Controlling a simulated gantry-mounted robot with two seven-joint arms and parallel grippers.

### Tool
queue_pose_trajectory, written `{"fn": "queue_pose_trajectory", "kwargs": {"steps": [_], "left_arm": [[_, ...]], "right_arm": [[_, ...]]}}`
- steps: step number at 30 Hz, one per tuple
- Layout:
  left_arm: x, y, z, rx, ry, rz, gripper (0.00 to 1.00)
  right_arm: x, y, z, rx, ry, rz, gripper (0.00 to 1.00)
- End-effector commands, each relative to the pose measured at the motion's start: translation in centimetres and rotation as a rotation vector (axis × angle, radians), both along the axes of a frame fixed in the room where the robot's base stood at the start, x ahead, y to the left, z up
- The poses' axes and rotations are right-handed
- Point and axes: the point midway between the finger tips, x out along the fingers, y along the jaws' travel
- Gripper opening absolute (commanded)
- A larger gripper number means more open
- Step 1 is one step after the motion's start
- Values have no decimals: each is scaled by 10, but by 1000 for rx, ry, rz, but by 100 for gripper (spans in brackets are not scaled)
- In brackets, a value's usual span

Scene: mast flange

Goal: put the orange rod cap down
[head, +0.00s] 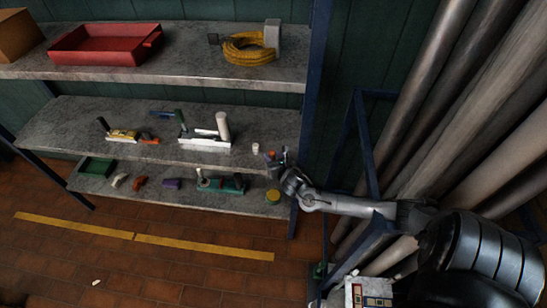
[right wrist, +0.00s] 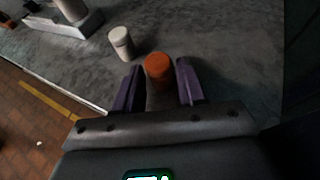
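The orange rod cap (right wrist: 158,67) is between the two purple fingers of my right gripper (right wrist: 158,84) in the right wrist view. The fingers lie close along both its sides, and the gripper looks shut on it. In the head view the cap (head: 271,154) is a small orange spot beside my right gripper (head: 277,158), at the right end of the middle shelf (head: 250,127). The gap between its underside and the shelf cannot be made out. My left gripper is not in view.
A pale cylindrical cap (right wrist: 121,42) stands close left of the gripper; it also shows in the head view (head: 255,148). A white block (head: 205,144) with a pale post stands further left. A blue shelf upright (head: 312,90) is close on the right. Bare shelf lies beyond the cap.

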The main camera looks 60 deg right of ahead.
Motion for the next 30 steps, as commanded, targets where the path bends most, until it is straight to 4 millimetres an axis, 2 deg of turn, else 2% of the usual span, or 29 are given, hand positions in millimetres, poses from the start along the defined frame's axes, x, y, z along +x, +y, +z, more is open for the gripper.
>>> {"fn": "queue_pose_trajectory", "kwargs": {"steps": [1, 2, 14, 20, 30], "left_arm": [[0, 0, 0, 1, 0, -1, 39], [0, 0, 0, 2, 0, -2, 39], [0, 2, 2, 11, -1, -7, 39], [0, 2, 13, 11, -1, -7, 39], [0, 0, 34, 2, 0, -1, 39]], "right_arm": [[0, 0, 0, 0, 0, 0, 48], [0, 0, 0, 0, 0, 0, 52], [-2, 1, 4, 0, 2, 0, 52], [-22, 14, 16, -1, 3, 3, 52], [-69, 46, 39, 1, 3, 1, 52]]}}
